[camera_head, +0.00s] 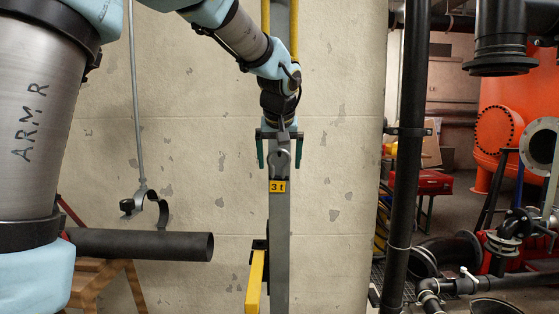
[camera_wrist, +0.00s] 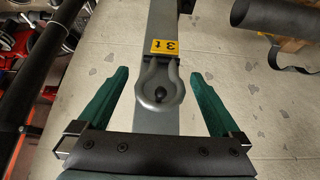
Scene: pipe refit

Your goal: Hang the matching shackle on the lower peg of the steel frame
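A grey steel shackle (camera_wrist: 158,85) hangs with its bow around a dark peg on the upright steel frame (camera_head: 280,219); it also shows in the head view (camera_head: 281,158). A yellow "3 t" label (camera_head: 277,186) sits just below it and appears upside down in the wrist view (camera_wrist: 165,46). My gripper (camera_head: 279,160) is open. Its green fingers stand on both sides of the shackle, with clear gaps, in the wrist view (camera_wrist: 158,88). I cannot make out a lower peg clearly.
A yellow bar (camera_head: 255,280) on a dark bracket juts from the frame's lower left. A dark pipe (camera_head: 150,244) lies on a wooden trestle at left, below a hanging clamp (camera_head: 144,205). A black vertical pipe (camera_head: 406,150) stands at right. The wall lies behind.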

